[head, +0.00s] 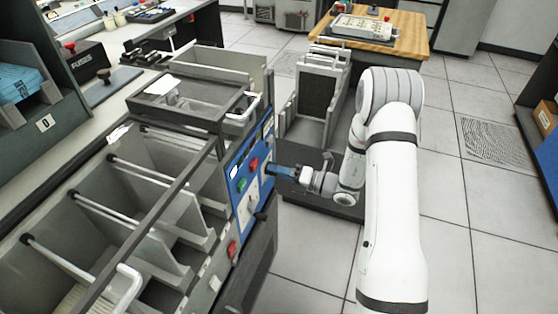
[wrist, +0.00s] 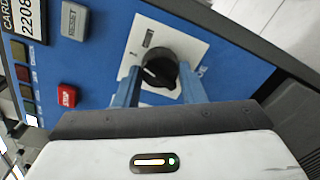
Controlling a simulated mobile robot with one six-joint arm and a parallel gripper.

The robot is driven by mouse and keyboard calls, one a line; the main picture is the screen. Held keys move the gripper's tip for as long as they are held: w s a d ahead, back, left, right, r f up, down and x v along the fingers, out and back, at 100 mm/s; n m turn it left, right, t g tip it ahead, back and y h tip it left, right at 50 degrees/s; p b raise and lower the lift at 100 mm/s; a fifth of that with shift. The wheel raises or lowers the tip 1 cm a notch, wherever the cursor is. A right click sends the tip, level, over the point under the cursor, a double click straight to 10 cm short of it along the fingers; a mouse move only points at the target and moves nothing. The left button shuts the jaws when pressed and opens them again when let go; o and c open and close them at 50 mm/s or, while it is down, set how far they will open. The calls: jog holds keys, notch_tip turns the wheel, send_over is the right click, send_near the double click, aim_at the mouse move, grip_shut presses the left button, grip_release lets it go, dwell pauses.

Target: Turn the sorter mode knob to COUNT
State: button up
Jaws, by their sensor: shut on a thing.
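The black mode knob (wrist: 158,69) sits on a white plate (wrist: 143,33) on the blue sorter panel (wrist: 107,22). Its white pointer line shows, but the plate's lettering is too small and tilted to read. My gripper (wrist: 160,84) has its two blue fingers on either side of the knob, shut on it. In the head view my gripper (head: 274,170) reaches the blue panel (head: 239,179) from the right. The knob is hidden there behind the fingers.
A red STOP button (wrist: 67,96) and a grey RESET button (wrist: 75,21) sit left of the knob. The sorter's open pockets (head: 110,195) lie left of the panel in the head view. Tiled floor (head: 465,210) is clear at right.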

jog(key=shift+s+m+p, duration=0.1)
jog(key=shift+m+p, duration=2.4)
jog(key=shift+m, duration=0.2)
jog(key=o, duration=1)
jog(key=shift+d, duration=0.1)
jog(key=v, duration=0.7)
jog(key=shift+s+d, duration=0.1)
jog(key=shift+d, duration=0.2)
